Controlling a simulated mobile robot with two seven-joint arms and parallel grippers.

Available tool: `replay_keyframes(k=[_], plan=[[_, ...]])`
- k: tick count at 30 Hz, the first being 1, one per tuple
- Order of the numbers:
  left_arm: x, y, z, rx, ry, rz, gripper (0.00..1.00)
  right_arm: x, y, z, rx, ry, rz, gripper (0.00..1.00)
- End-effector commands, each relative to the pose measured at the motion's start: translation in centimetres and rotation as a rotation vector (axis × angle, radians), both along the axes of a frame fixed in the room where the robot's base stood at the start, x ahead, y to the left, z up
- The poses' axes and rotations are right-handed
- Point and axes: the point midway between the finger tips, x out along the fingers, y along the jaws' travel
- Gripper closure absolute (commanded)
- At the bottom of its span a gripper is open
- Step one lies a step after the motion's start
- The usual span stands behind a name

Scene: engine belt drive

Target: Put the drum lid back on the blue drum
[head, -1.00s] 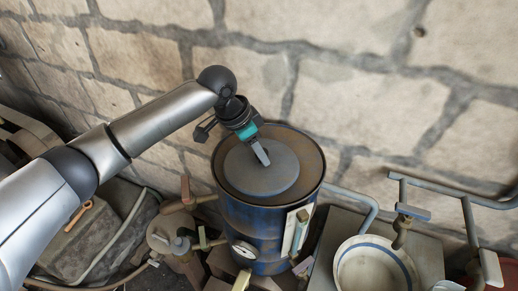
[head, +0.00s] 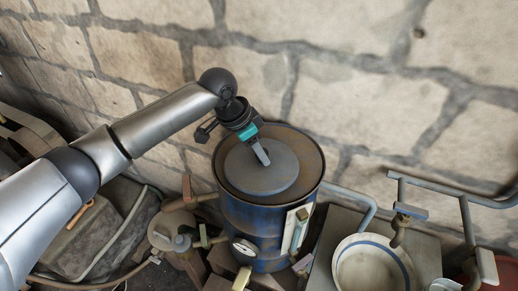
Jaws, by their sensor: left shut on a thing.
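The blue drum (head: 245,222) stands upright against the wall in the middle of the head view, with a rusty brown top inside its dark rim. The drum lid (head: 258,178), a flat grey disc, is over the drum's top, within the rim and a little left of its middle. I cannot tell whether it rests on the drum or hangs just above it. My left gripper (head: 262,157) reaches down from the upper left and is shut on the lid at its upper middle. My right gripper is not in view.
A stone block wall (head: 350,90) is close behind the drum. A white bowl with a blue band (head: 372,265) stands at the lower right, with grey pipes (head: 440,190) beyond it. Clutter fills the lower left.

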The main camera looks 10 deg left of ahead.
Motion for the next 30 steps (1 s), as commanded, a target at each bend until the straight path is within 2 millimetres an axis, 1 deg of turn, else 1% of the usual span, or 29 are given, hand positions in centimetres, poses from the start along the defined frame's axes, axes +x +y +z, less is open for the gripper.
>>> replay_keyframes(k=[6, 19, 30], plan=[[0.04, -0.03, 0.16, -0.001, -0.002, -0.001, 1.00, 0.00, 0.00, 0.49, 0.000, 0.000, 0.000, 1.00], [0.04, -0.05, 0.07, -0.001, -0.002, -0.001, 1.00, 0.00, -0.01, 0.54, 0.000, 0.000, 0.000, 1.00], [0.03, -0.07, -0.35, -0.001, -0.003, -0.001, 1.00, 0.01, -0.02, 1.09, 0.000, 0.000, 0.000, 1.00]])
